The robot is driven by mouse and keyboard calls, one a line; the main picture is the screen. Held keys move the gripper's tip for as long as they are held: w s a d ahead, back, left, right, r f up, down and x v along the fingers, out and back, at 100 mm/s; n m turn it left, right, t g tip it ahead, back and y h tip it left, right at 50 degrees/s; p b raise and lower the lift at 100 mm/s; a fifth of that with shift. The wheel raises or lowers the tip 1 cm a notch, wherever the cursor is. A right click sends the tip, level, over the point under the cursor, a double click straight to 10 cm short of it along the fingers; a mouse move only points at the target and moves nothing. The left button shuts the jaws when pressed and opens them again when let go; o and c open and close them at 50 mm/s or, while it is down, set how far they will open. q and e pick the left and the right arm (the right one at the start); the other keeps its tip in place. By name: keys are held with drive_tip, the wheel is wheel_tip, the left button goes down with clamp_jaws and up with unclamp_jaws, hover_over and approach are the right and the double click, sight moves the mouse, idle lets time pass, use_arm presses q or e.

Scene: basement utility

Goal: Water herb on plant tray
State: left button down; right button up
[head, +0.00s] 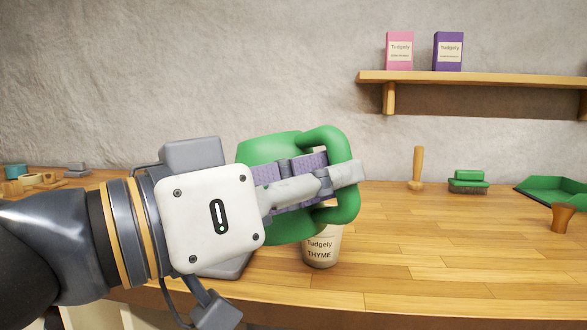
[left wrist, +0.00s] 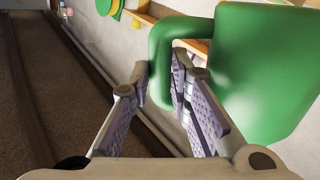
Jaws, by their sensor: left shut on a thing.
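My left gripper (head: 338,180) is shut on the handle of a green watering can (head: 262,150), above the wooden bench. In the left wrist view the fingers (left wrist: 158,78) close around the can's handle, with the can's body (left wrist: 265,75) to the right. No spout or water shows. A pale pot labelled "Tudgely THYME" (head: 319,251) stands upright on the bench, behind and below the gripper and can. Its top is hidden by them, so I cannot see the herb. My right gripper is not in view.
On the wooden bench (head: 430,260), a wooden-handled tool (head: 417,170), a green-topped brush-like block (head: 468,182) and a green shallow tray-like thing (head: 555,193) stand at the right. Small items sit far left. A wall shelf (head: 480,78) holds two boxes. The bench right of the pot is clear.

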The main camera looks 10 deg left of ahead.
sight(317, 228)
use_arm(q)
wheel_tip(317, 228, down, 5)
drive_tip(key=m+b, duration=0.2)
drive_tip(key=shift+a+f+m, duration=0.1)
drive_tip(key=shift+m, duration=0.2)
drive_tip(key=shift+w+a+r+m+g+p, duration=0.1)
drive_tip(key=shift+r+m+g+p, duration=0.2)
drive_tip(key=shift+r+m+p, duration=0.15)
drive_tip(key=shift+f, duration=0.25)
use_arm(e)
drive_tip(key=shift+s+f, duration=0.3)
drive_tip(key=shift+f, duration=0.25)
